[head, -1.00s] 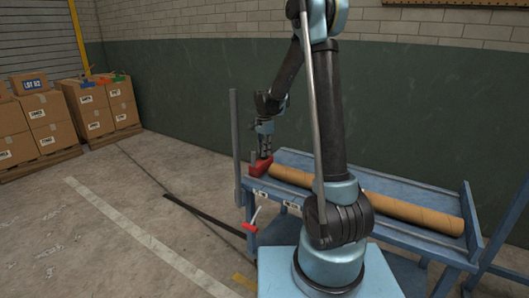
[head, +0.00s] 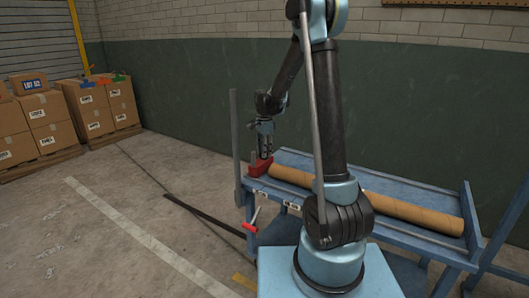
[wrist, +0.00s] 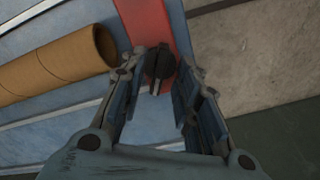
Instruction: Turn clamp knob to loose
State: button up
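The red clamp (head: 261,168) sits at the left end of the blue bench, and its red body also shows in the wrist view (wrist: 150,22). Its dark knob (wrist: 160,62) has a raised bar and lies between my fingertips in the wrist view. My gripper (head: 266,152) points down just above the clamp. In the wrist view my gripper (wrist: 162,68) is open, with one finger on each side of the knob. I see a gap on the right side; I cannot tell whether the left fingertip touches the knob.
A brown cardboard tube (head: 410,213) lies along the blue bench (head: 395,180), beside the clamp. A grey upright post (head: 236,150) stands at the bench's left end. A red-handled lever (head: 250,227) hangs at the front. Stacked boxes (head: 45,125) stand far left; the floor between is mostly clear.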

notch_tip(320, 180, up, 12)
dwell(0.8)
jog(key=shift+f, duration=0.1)
